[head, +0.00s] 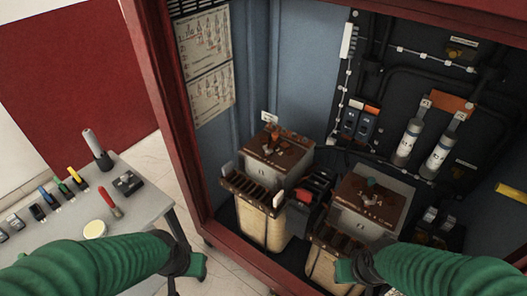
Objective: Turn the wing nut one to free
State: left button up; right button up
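Two transformers stand in the red cabinet, the left transformer (265,225) and the right transformer (362,219). Each has a rusty brown top with small fittings. A small brown fitting (272,132) stands on the left one, and a small teal piece (372,182) is on the right one. The fittings are too small to tell which is a wing nut. My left gripper (192,264) is in front of the cabinet, between the table and the left transformer. My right gripper (346,270) is in front of the right transformer's lower part. I cannot see either fingertip opening clearly.
A grey table (142,205) at the left holds a red-handled screwdriver (110,203), a round pale disc (95,229) and several small tools. The red cabinet frame (170,110) rises between table and transformers. Fuses (408,142) and cables fill the back right wall.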

aim_at(268, 152)
jog(key=i+u, duration=0.2)
jog(key=u, duration=0.25)
jog(key=i+u, duration=0.2)
jog(key=u, duration=0.25)
jog(key=i+l+u, duration=0.15)
jog(key=u, duration=0.3)
